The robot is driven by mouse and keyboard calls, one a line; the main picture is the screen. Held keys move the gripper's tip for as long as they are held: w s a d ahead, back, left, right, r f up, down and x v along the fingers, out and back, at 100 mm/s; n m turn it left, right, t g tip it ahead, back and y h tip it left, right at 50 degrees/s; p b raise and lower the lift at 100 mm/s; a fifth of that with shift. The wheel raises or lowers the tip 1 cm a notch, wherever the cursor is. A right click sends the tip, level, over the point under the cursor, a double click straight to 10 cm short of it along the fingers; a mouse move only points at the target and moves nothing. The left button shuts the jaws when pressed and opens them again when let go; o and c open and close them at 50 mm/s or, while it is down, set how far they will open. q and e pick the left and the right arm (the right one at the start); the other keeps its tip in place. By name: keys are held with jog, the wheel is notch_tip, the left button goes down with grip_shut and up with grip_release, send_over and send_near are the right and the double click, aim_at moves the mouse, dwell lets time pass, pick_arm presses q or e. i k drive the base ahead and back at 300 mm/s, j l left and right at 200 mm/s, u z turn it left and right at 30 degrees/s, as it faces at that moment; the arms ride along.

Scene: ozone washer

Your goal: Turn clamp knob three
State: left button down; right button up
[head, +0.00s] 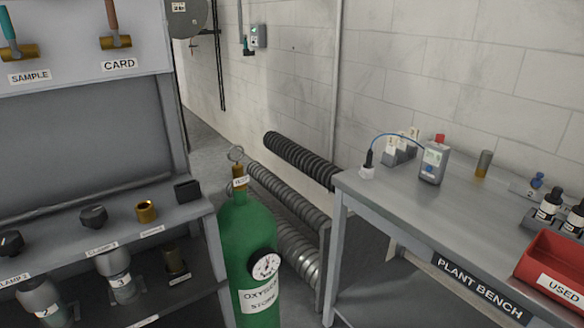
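A black clamp knob (93,215) sits on the grey shelf at the left, behind a small label that appears to read CLAMP 3. Below it, under the shelf, is a grey vessel (121,285) marked 3. Another black knob (11,243) stands further left by a label reading CLAMP 2, above a vessel (40,300) marked 2. Neither of my grippers is in view, and nothing touches the knobs.
A brass fitting (146,210) and a black block (187,190) stand right of the knob. A green oxygen cylinder (247,235) with a gauge is close to the shelf's right end. The plant bench (440,225) with a red bin (555,270) is at right.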

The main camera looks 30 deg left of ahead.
aim_at(94, 217)
jog(key=u, duration=2.25)
jog(key=k+j, duration=0.05)
